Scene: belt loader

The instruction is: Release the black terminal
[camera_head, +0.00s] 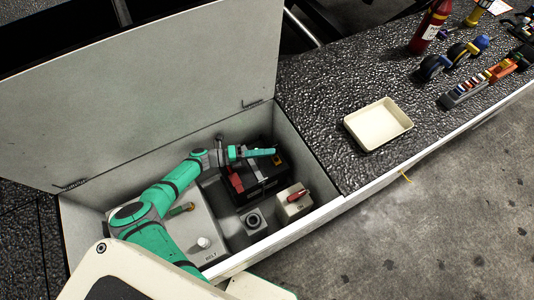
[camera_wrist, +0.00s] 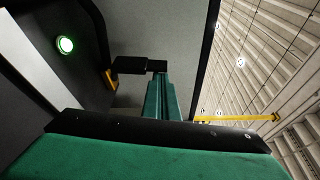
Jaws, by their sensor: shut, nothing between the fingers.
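A black battery (camera_head: 262,188) sits in the open compartment, with a red terminal cover (camera_head: 236,182) on its left side. The black terminal cannot be told apart from the dark battery top, partly hidden by my gripper. My gripper (camera_head: 274,152) is above the back part of the battery, its green fingers lying nearly level and pointing right. In the wrist view my gripper (camera_wrist: 160,92) shows its green fingers together with nothing between them. Whether the fingers touch the battery cannot be told.
The compartment's grey lid (camera_head: 140,85) stands open behind my arm. A grey box with a red switch (camera_head: 297,196) and a small grey block (camera_head: 253,221) stand before the battery. A cream tray (camera_head: 402,108) lies on the dark deck at right, with tools and a red bottle (camera_head: 428,28) beyond.

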